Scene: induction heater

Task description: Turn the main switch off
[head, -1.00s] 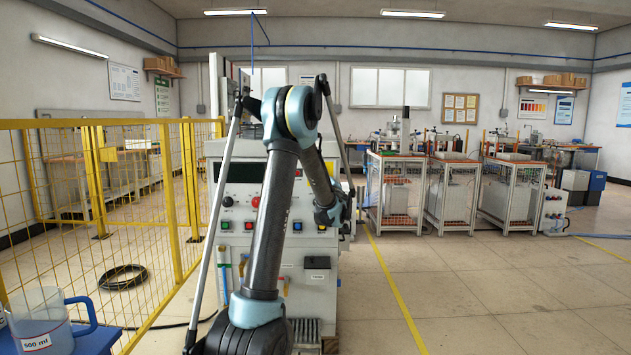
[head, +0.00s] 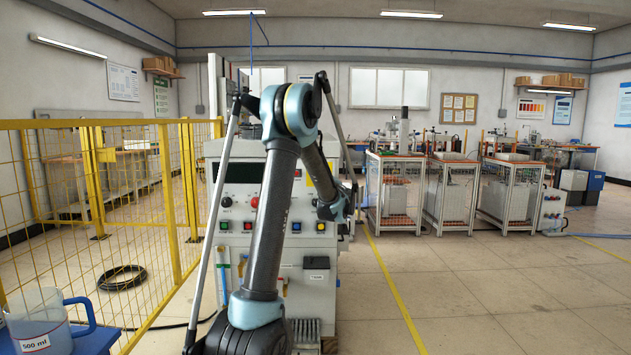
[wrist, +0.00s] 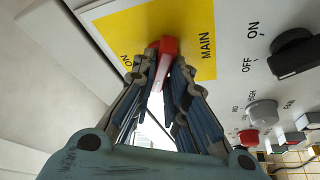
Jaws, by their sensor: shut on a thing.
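The main switch (wrist: 168,46) is a red handle on a yellow plate (wrist: 120,32) printed MAIN and ON in the wrist view. My gripper (wrist: 165,64) is shut on the red handle, with one finger on each side of it. In the head view my arm covers the switch and my gripper.
A black ON/OFF knob (wrist: 293,54), a grey knob (wrist: 262,112) and small buttons lie right of the switch. The heater cabinet (head: 308,292) stands ahead. A yellow fence (head: 100,215) runs along the left.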

